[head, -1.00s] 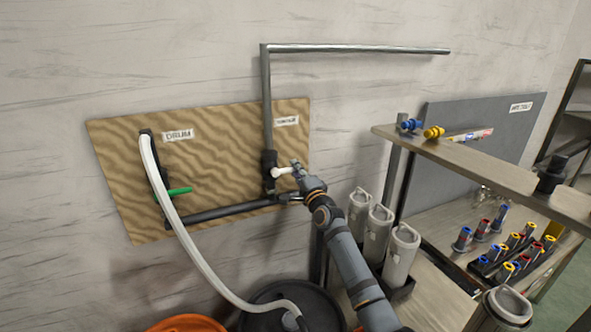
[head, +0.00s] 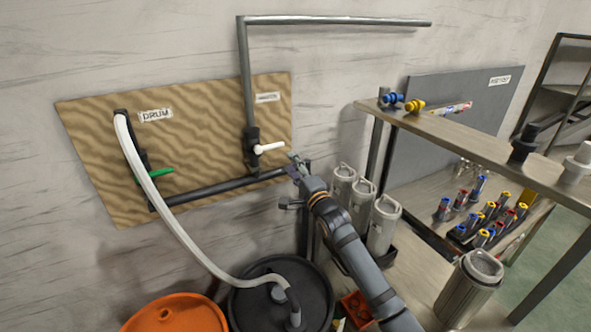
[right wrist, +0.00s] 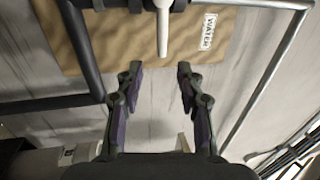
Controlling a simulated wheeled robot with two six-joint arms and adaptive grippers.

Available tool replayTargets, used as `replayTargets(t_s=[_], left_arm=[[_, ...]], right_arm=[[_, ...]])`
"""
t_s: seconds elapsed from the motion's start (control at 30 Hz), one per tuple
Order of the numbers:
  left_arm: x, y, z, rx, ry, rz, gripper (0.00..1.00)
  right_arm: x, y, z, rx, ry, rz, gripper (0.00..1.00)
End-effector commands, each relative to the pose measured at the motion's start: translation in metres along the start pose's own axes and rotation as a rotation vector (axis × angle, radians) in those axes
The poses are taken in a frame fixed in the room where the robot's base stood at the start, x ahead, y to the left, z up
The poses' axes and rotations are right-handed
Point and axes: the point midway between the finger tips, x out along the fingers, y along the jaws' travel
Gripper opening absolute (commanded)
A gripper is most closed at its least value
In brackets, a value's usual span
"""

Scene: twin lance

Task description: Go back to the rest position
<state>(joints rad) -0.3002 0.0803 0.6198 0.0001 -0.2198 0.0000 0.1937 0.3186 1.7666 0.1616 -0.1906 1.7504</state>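My right gripper (head: 296,172) is in front of the wooden wall panel's (head: 85,135) lower right edge in the head view. It is below and right of the white valve lever (head: 268,147), apart from it. In the right wrist view, my right gripper (right wrist: 155,75) has its two fingers spread with nothing between them. The white lever (right wrist: 163,30) shows there beyond the fingertips, at the top. My left gripper is in neither view.
A green lever (head: 156,176) and a white hose (head: 172,215) are at the panel's left. The hose runs to a black drum (head: 258,308) beside an orange drum (head: 175,315). Grey canisters (head: 384,222) stand close right of my right arm. A shelf (head: 450,138) stands farther right.

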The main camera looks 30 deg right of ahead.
Motion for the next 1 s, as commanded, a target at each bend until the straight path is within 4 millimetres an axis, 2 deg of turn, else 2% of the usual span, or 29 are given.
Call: replayTargets(t_s=[0.1,0.2,0.67,0.73,0.77,0.87,0.97,1.0], left_arm=[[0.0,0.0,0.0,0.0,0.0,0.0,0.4],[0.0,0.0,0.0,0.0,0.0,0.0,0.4],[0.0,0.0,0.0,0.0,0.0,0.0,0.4],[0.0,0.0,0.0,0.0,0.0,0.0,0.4],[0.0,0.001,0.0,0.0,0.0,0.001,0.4],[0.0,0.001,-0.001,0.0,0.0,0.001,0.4],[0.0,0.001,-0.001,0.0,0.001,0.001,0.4],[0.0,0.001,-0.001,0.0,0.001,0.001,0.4]], right_arm=[[-0.013,0.001,0.0,-0.002,0.0,0.001,0.38],[-0.018,0.0,0.0,0.001,0.0,0.0,0.38],[-0.02,0.0,0.0,0.002,0.0,0.0,0.38],[-0.022,0.005,0.001,-0.016,0.003,0.017,0.38],[-0.026,0.011,0.002,-0.04,0.006,0.038,0.38],[-0.053,0.05,0.011,-0.215,0.01,0.196,0.38],[-0.11,0.107,0.024,-0.517,-0.054,0.462,0.38],[-0.137,0.126,0.029,-0.638,-0.107,0.569,0.38]])
